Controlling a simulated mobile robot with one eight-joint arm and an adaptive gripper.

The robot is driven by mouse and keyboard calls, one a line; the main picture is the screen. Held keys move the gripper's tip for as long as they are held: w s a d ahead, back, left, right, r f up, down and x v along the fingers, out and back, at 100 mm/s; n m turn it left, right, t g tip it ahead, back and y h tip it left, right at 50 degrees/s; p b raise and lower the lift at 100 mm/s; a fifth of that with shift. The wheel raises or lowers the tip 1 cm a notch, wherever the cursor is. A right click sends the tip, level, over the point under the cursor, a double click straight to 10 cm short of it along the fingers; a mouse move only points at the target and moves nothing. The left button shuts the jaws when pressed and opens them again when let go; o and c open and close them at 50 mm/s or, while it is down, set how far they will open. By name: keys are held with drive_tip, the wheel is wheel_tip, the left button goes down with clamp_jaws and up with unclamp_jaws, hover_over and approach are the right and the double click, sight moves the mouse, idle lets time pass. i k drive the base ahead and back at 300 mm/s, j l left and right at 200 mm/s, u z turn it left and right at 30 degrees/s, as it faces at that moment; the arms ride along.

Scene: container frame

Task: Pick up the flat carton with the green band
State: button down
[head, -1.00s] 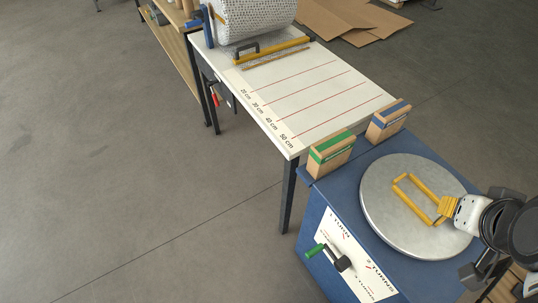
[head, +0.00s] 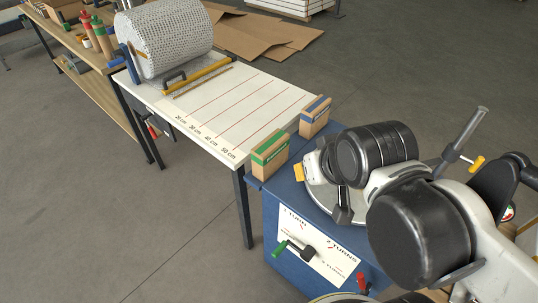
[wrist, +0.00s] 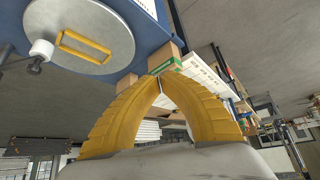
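The flat carton with the green band (head: 270,154) stands upright on the near edge of the blue cabinet, beside the white table. In the wrist view, its green band (wrist: 172,65) shows just beyond my fingertips. My gripper (wrist: 158,80) has two curved yellow fingers whose tips appear to meet with nothing visible between them. In the head view, a yellow part of my gripper (head: 299,173) shows to the right of the carton, apart from it; my arm hides the rest.
A similar carton with a blue band (head: 315,117) stands close behind. A grey round turntable (wrist: 105,20) carries a yellow rectangular loop (wrist: 85,47). The marked white table (head: 235,105) holds a large roll (head: 165,38). A green-handled crank (head: 281,248) sticks out of the cabinet's front (head: 275,215).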

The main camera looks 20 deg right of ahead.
sight(267, 156)
drive_tip(key=i+j, duration=0.35)
drive_tip(key=i+j+z, duration=0.15)
drive_tip(key=i+j, duration=0.15)
drive_tip(key=j, duration=0.2)
